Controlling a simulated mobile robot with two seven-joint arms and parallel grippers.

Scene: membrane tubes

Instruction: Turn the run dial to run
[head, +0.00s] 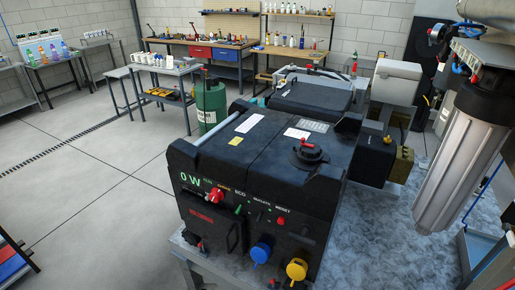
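A black generator-like machine (262,170) stands in the middle, its front panel facing me. A red knob (214,196) sits at the panel's upper left, under small lettering too fine to read; it looks like the run dial. Its pointing direction is not clear. A green "0 W" readout glows left of it. A small green switch (238,208) sits right of the knob, near "ECO", "OUTLETS" and "RESET" lettering. Neither of my grippers is in view.
A blue cap (260,252) and a yellow cap (296,269) project from the lower panel. A black cap (307,152) stands on the machine's top. A green cylinder (210,107) stands behind left. Floor at left is open.

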